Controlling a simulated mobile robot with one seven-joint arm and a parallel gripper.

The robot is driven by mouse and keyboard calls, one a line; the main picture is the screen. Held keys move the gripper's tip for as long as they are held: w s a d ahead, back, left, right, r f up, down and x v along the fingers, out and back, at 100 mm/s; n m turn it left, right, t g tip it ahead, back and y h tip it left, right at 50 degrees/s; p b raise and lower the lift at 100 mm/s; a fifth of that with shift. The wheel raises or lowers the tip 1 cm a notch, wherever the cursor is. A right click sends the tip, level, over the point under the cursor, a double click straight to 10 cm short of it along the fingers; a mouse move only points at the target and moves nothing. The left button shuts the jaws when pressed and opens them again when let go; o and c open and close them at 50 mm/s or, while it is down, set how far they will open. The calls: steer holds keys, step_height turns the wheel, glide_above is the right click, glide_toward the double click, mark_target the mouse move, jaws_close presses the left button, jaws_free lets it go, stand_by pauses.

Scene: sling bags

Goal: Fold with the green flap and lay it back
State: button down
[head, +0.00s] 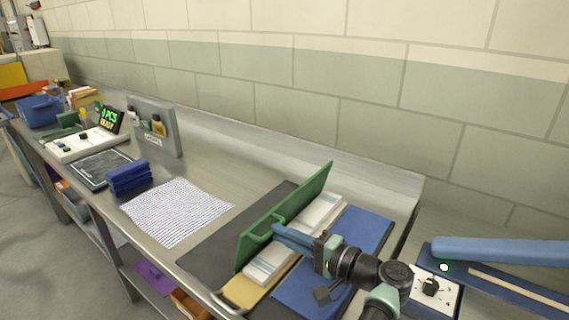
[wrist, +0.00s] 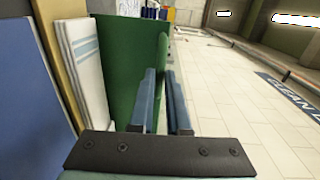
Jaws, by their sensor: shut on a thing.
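The green flap (head: 285,215) of the folding board stands up at a steep tilt; it also shows in the wrist view (wrist: 120,60). My gripper (head: 277,232) is shut on the handle edge at the flap's near end. In the wrist view its two blue fingers (wrist: 163,85) sit either side of a green edge. A folded white cloth with pale blue stripes (head: 318,213) lies to the right of the flap, on the tan middle panel (head: 245,291). It also shows in the wrist view (wrist: 83,65). The flap hides part of the cloth.
A blue flap (head: 365,232) lies flat on the right and a dark panel (head: 212,250) flat on the left. A striped cloth (head: 175,210), a stack of blue folded cloths (head: 129,178) and a dark tray (head: 95,168) lie further left. A control box (head: 432,291) stands at right.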

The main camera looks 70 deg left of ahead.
steer(key=shift+s+f, duration=0.1)
steer(key=shift+f, duration=0.2)
steer(key=c, duration=0.9)
jaws_free()
steer(key=shift+a, duration=0.15)
steer(key=shift+r, duration=0.1)
steer(key=b+v, duration=0.2)
steer(key=v, duration=1.1)
